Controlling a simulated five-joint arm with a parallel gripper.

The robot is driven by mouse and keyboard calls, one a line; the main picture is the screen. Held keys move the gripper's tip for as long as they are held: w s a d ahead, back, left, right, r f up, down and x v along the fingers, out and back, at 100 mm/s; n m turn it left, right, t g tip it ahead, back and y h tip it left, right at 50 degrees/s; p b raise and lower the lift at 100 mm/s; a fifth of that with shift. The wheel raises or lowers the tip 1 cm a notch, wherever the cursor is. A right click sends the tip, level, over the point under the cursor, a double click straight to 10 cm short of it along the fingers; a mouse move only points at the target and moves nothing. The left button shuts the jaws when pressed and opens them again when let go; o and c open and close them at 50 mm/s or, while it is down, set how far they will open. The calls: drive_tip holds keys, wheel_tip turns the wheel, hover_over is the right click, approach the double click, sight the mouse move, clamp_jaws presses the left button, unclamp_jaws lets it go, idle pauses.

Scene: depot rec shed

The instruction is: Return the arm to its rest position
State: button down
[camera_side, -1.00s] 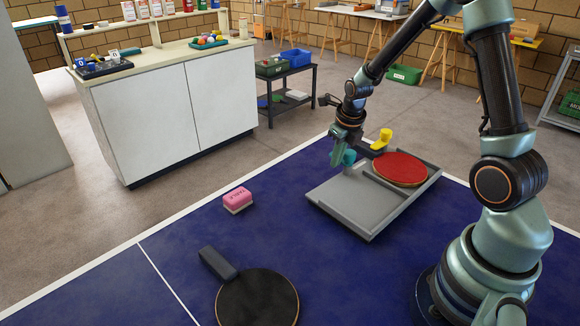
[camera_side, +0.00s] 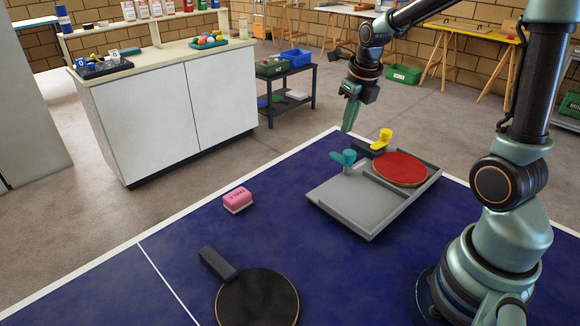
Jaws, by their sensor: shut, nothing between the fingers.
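My gripper (camera_side: 349,118) hangs in the air above the far edge of the blue table (camera_side: 150,285), pointing down. It is shut and holds nothing. Below it is a grey tray (camera_side: 345,208) with compartments. A red paddle (camera_side: 402,168) lies in the tray's right part. A teal piece (camera_side: 343,158) sits at the tray's far left part. A yellow piece (camera_side: 384,137) stands at the tray's far side, near the paddle's dark handle. My gripper is apart from all of them.
A pink and white block (camera_side: 237,200) and a black paddle (camera_side: 257,298) lie on the table, left of and nearer than the tray. A white cabinet (camera_side: 165,118) and a dark trolley (camera_side: 290,100) stand beyond the table. The table between the block and tray is clear.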

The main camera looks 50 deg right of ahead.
drive_tip(key=shift+r, duration=0.1)
drive_tip(key=s+a+r+m+t, duration=0.1)
drive_tip(key=s+a+r+m, duration=0.1)
drive_tip(key=m, duration=0.9)
drive_tip(key=s+a+r+m+t, duration=0.1)
drive_tip(key=s+a+r+m, duration=0.2)
drive_tip(key=a+m, duration=0.4)
drive_tip(key=s+a+r+m+t+y, duration=0.1)
drive_tip(key=s+a+m, duration=0.3)
drive_tip(key=m, duration=1.2)
drive_tip(key=shift+a+r, duration=0.3)
drive_tip(key=shift+r, duration=0.35)
